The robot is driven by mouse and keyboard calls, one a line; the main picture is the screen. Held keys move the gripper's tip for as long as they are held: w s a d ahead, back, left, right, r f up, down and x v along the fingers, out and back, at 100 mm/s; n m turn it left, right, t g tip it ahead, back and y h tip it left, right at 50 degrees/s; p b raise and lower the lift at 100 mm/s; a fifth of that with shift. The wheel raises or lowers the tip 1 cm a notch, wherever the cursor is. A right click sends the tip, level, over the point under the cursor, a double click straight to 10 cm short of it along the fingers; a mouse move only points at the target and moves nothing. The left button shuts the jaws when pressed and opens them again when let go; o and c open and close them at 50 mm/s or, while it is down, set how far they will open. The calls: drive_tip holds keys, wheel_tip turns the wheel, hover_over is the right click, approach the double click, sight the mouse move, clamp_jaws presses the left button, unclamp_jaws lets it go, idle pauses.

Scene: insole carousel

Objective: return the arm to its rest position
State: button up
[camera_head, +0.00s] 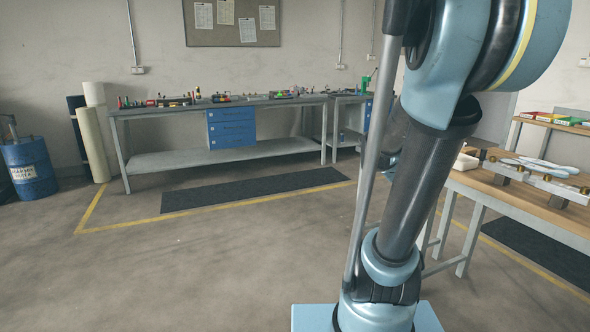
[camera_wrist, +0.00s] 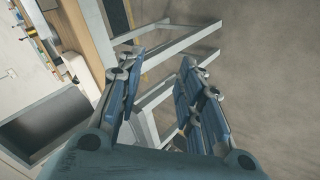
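My arm rises large in the right half of the head view, its lower link (camera_head: 425,180) leaning up from a light blue base. The upper joint runs out of the top of the picture. In the wrist view, my gripper (camera_wrist: 160,62) has its two blue-padded fingers spread apart with nothing between them. Grey table legs and bare floor show beyond the fingertips. I cannot make out the gripper clearly in the head view.
A wooden-topped table (camera_head: 484,190) stands at the right, partly behind my arm, carrying a fixture with pale insoles (camera_head: 540,166). A long workbench (camera_head: 230,158) stands along the back wall. A blue barrel (camera_head: 28,168) is at the left. Floor at the left and centre is clear.

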drive_tip(key=s+a+f+g+y, duration=0.1)
drive_tip(key=s+a+f+y, duration=0.3)
drive_tip(key=s+a, duration=0.4)
drive_tip(key=s+a+f+y, duration=0.4)
drive_tip(key=s+a+f, duration=0.2)
drive_tip(key=s+a, duration=0.3)
drive_tip(key=shift+a+g, duration=0.4)
drive_tip(key=shift+a, duration=0.65)
drive_tip(key=shift+s, duration=0.1)
drive_tip(key=shift+w+f, duration=0.15)
drive_tip(key=shift+w, duration=0.3)
